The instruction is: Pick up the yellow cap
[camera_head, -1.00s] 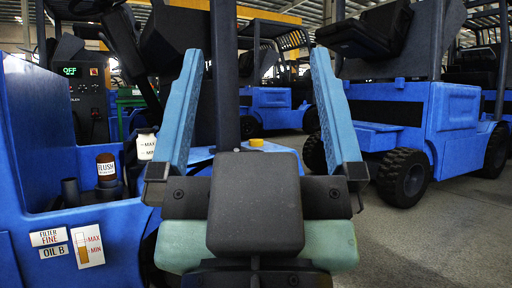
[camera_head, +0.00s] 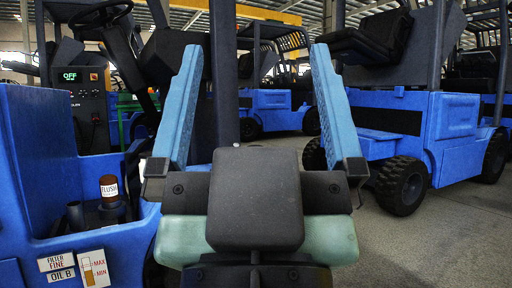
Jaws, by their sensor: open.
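My gripper (camera_head: 257,52) is in the middle of the head view, seen from behind. Its two light blue fingers are spread wide apart, with nothing visible held between them. The yellow cap cannot be seen now; the dark body of my gripper covers the area where it showed earlier, so its exact place relative to the fingers cannot be told.
A blue forklift body on the left has a recess with a brown bottle (camera_head: 109,186) labelled FLUSH. Labels (camera_head: 60,268) and a MAX/MIN gauge (camera_head: 94,270) are below. Another blue forklift (camera_head: 445,125) stands on the right. Grey floor (camera_head: 440,240) is open at lower right.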

